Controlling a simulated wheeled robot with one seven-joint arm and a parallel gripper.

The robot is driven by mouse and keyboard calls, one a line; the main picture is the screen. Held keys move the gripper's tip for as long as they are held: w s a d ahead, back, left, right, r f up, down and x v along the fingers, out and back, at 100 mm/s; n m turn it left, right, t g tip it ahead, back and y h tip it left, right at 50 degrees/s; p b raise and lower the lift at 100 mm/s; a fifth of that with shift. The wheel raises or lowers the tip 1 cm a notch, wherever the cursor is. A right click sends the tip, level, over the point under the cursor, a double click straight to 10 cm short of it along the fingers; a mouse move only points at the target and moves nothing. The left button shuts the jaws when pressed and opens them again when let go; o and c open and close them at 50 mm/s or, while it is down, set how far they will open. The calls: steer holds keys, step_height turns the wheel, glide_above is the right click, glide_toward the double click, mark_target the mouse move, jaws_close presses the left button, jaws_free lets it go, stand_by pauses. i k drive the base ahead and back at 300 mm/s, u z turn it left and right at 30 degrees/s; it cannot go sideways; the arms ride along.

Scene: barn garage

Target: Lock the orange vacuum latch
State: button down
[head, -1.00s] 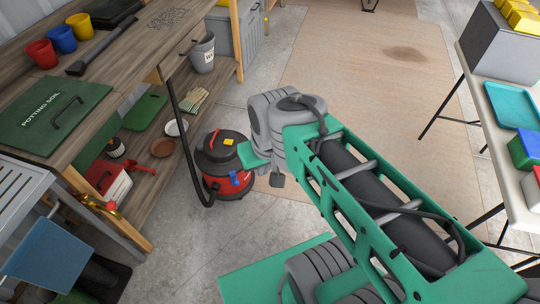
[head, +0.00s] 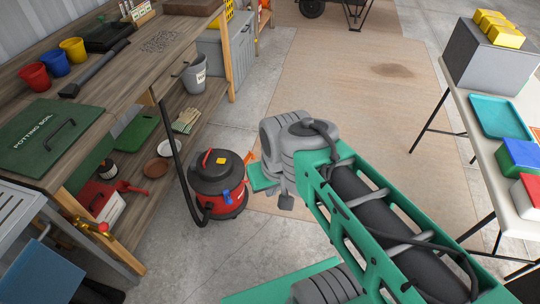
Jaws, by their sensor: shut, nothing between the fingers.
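The vacuum (head: 228,200) stands upright on the concrete floor by the workbench, with a red body and a black lid. An orange latch (head: 250,157) sticks up and outward at its right side, close to my wrist. A blue latch (head: 234,196) sits on its front, a yellow piece (head: 221,161) on top of the lid and a red piece on the lid's left. My arm reaches in from the lower right, and its grey and green wrist end is just right of the vacuum. My gripper's fingers cannot be made out; they are hidden behind the wrist.
The black hose (head: 175,150) rises at the vacuum's left, next to the workbench (head: 150,75) and its lower shelf. A white table (head: 476,112) with a blue tray and boxes stands at the right. The floor in front of the vacuum is clear.

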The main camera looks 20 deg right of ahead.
mark_target(250, 155)
steer(key=z, duration=0.2)
steer(key=i, duration=1)
steer(key=u, duration=0.45)
steer(key=i, duration=0.55)
steer(key=u, duration=0.35)
